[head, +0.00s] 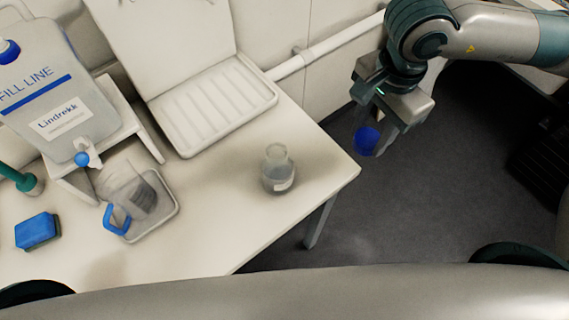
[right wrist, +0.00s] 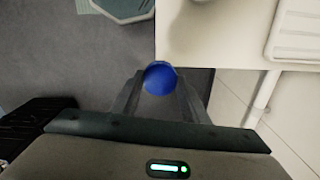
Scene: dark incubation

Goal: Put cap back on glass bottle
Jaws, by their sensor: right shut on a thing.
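The glass bottle (head: 278,170) stands upright and uncapped on the white table, near its right end. It is clear, with a pale label low on its side. My right gripper (head: 372,142) is shut on the blue cap (head: 367,141) and holds it over the floor, beyond the table's right edge. In the right wrist view the blue cap (right wrist: 160,77) sits between the two fingertips. The bottle does not show in the right wrist view. My left gripper is not in view.
A white drying tray (head: 215,105) lies behind the bottle. The table (head: 235,225) is clear around the bottle.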

